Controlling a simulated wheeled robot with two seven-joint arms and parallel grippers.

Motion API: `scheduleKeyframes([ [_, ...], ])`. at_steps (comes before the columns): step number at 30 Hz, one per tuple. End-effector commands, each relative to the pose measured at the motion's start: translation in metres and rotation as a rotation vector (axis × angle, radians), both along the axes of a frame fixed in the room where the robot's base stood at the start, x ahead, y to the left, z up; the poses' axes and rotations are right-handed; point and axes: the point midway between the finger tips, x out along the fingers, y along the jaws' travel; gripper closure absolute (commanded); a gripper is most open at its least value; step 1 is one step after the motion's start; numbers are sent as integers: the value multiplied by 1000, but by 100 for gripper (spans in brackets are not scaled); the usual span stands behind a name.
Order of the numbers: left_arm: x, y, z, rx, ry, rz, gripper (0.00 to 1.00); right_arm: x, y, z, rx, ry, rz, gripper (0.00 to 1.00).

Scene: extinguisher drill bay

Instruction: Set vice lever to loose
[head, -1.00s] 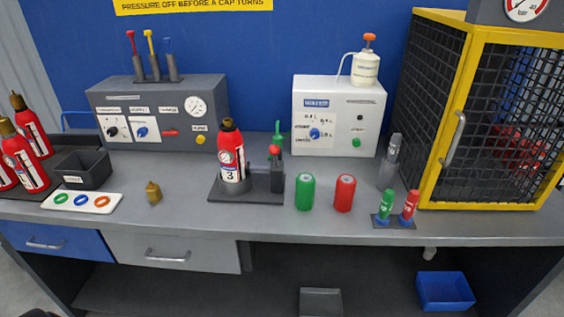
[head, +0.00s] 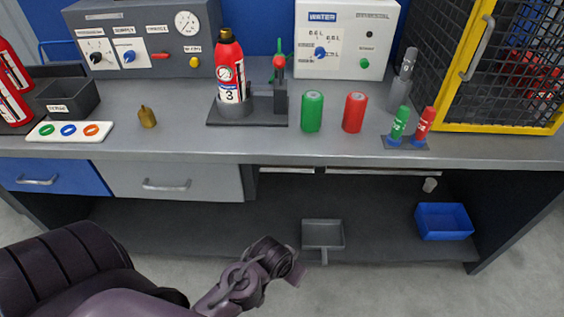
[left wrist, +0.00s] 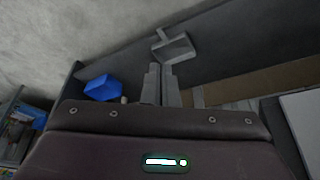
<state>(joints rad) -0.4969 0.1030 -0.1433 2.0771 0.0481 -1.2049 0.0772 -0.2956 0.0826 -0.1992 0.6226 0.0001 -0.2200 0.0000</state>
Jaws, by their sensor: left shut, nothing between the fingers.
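The vice is a black base (head: 262,119) on the bench, with a red extinguisher (head: 230,75) numbered 3 standing upright in its round holder. At its right end is a dark post (head: 280,98) with a red knob (head: 279,62) at the top, which appears to be the vice lever's end. A thin green piece shows just behind the knob. My left gripper (head: 296,272) is low in front of the bench, well below and apart from the vice. Its fingers (left wrist: 160,83) look closed and empty in the left wrist view. My right gripper is out of view.
Green (head: 312,111) and red (head: 355,112) cylinders stand right of the vice; a brass fitting (head: 147,117) stands to the left. The bench's front edge lies between my left gripper and the vice.

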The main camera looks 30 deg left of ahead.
Motion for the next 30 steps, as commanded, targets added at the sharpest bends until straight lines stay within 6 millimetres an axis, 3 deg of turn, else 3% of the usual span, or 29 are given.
scheduleKeyframes([
  [3, 35, 1, 50, -91, -172, 170, 100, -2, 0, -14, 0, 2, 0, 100],
  [6, 73, 7, 89, -217, -359, 378, 100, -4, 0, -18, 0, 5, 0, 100],
  [16, 157, 51, 174, -632, -925, 905, 100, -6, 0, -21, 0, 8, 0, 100],
  [22, 177, 84, 223, -904, -1308, 1110, 100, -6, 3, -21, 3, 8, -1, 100],
  [30, 169, 105, 272, -1174, -1708, 1152, 100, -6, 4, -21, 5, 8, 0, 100],
])
